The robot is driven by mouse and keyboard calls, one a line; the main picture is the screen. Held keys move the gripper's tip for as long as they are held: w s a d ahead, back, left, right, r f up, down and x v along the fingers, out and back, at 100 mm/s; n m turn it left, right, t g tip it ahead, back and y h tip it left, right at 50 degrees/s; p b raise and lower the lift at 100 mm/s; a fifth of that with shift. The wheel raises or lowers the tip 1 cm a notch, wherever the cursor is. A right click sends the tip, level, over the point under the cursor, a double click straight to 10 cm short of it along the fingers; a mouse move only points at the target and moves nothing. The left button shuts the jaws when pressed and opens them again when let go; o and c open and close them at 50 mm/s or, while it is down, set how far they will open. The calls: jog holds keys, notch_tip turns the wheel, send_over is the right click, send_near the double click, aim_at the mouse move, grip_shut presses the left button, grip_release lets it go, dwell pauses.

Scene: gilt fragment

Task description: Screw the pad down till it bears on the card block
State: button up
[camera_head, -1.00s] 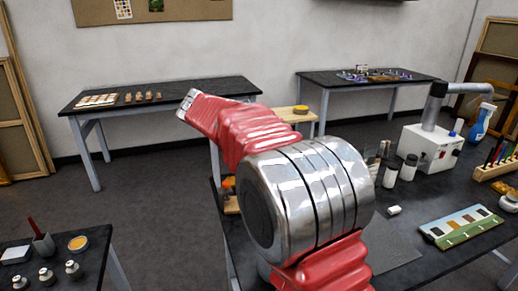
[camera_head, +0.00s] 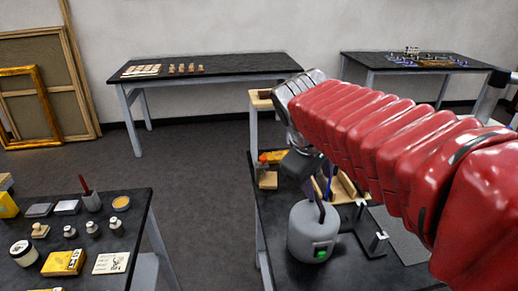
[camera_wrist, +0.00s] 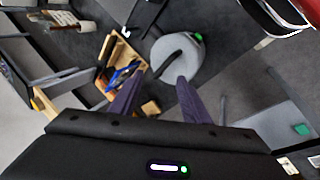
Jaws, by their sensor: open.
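I cannot make out the pad or the card block for certain in either view. A small dark upright fixture with pale metal parts (camera_head: 377,243), perhaps a clamp, stands on the bench right of a grey round pot. My arm crosses the right of the head view, and its dark gripper (camera_head: 306,168) points down over the bench, left of the fixture. In the wrist view my gripper (camera_wrist: 161,80) is open, with two purplish fingers apart and nothing between their tips. The grey pot (camera_wrist: 176,60) shows just beyond the fingers.
The pot (camera_head: 312,238) has a green switch and dark handle, below my gripper. A wooden tray with blue-handled tools (camera_wrist: 121,68) lies beside it. A side table (camera_head: 150,225) with jars and boxes stands left. Open floor (camera_head: 205,160) lies between the tables.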

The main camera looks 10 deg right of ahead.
jog(key=s+a+f+m+t+y, duration=0.1)
jog(key=s+a+f+m+y, duration=0.1)
jog(key=s, duration=0.5)
jog(key=s+a+f+m+t+y, duration=0.1)
jog(key=s+a+f+m, duration=0.2)
jog(key=s, duration=0.4)
notch_tip(320, 180, down, 2)
jog(key=shift+s+a+f+m+y, duration=0.15)
jog(key=shift+a+m+y, duration=0.2)
jog(key=shift+m, duration=0.25)
jog(key=shift+c, duration=0.4)
